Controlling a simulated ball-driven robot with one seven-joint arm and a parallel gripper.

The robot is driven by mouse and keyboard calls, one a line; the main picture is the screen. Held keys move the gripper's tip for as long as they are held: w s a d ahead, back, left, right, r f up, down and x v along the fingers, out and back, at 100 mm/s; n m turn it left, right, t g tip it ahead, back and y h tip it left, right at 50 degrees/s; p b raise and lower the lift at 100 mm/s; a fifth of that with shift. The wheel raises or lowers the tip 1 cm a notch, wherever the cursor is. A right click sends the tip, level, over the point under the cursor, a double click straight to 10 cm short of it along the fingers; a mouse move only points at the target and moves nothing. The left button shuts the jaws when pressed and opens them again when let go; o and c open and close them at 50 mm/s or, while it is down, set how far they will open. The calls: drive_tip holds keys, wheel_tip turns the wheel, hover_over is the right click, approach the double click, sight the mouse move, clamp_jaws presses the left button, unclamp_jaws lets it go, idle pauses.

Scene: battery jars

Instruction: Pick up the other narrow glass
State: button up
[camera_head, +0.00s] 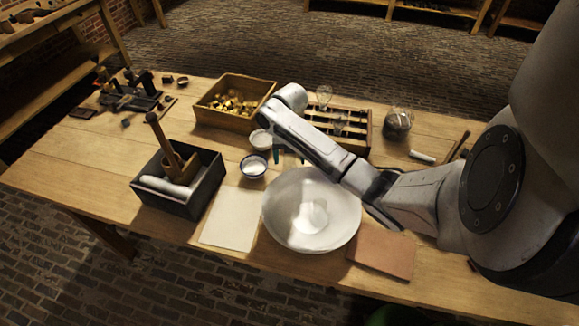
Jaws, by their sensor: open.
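A narrow clear glass (324,96) shows upright above my forearm, at the divided wooden tray. Its lower part is hard to make out, so I cannot tell whether it stands in the tray or behind it. A wider clear glass jar (398,124) with dark contents stands right of the tray. My gripper (290,157) points down left of the tray, by the small white bowls. It is open and mostly hidden behind my own arm; only dark fingertips show. I see nothing between them.
A large white bowl (284,236) stands at the front, between a pale sheet (229,218) and a brown sheet (383,251). A black box (172,199), a box of brass pieces (221,117), small bowls (253,166) and the divided tray (362,130) crowd the table. The left front is clear.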

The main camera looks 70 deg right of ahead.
drive_tip(key=shift+f, duration=0.65)
drive_tip(key=shift+c, duration=0.3)
clamp_jaws()
